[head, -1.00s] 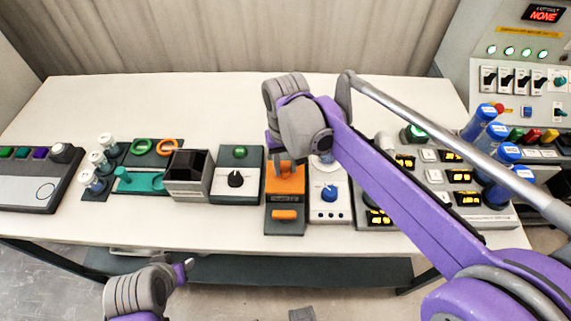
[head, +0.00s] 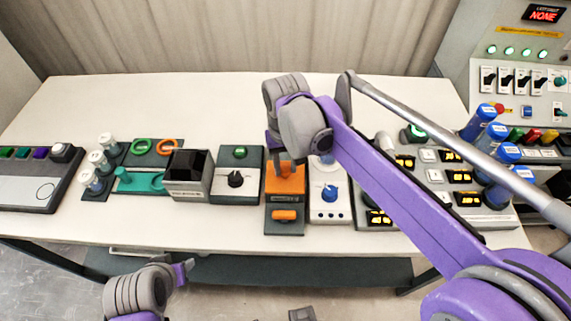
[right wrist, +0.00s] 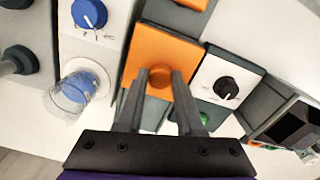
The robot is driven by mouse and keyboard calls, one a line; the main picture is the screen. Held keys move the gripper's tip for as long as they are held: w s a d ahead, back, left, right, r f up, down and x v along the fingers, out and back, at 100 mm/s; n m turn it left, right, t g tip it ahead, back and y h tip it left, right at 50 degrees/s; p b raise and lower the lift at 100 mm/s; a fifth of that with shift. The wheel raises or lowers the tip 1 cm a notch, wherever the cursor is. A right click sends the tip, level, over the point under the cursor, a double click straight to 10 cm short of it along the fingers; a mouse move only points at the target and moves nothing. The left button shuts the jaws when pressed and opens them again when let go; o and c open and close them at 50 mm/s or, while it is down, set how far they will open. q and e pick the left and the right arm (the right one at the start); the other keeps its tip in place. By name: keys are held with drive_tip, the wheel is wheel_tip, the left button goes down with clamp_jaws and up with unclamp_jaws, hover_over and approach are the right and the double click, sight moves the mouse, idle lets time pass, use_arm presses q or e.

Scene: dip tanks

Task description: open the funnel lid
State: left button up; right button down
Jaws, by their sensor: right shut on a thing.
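The orange lid (head: 287,184) covers the back part of a dark grey unit near the middle of the table. In the right wrist view it is an orange square plate (right wrist: 158,48) with a round orange knob (right wrist: 160,72). My right gripper (right wrist: 160,80) is shut on this knob, one finger on each side. In the head view my right gripper (head: 286,166) is over the back of the lid, partly hidden by its own wrist. The lid looks flat on its unit. My left gripper (head: 186,268) is low in front of the table, and its jaws are unclear.
A dark-topped box (head: 188,178) and a black-knob unit (head: 236,182) stand left of the orange lid. A blue-knob unit (head: 330,196) with a clear cup (right wrist: 75,88) stands close on its right. The table's back strip (head: 170,105) is clear.

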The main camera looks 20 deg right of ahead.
drive_tip(key=w, duration=0.2)
drive_tip(key=w+d, duration=0.1)
drive_tip(key=w, duration=0.2)
drive_tip(key=w+d+p, duration=0.1)
drive_tip(key=w, duration=0.2)
drive_tip(key=shift+w+d, duration=0.1)
drive_tip(key=shift+d, duration=0.05)
drive_tip(key=c, duration=0.5)
unclamp_jaws()
drive_tip(key=shift+c, duration=0.2)
drive_tip(key=shift+r, duration=0.1)
wheel_tip(320, 180, up, 11)
drive_tip(key=shift+f+p, duration=0.2)
drive_tip(key=shift+p, duration=0.15)
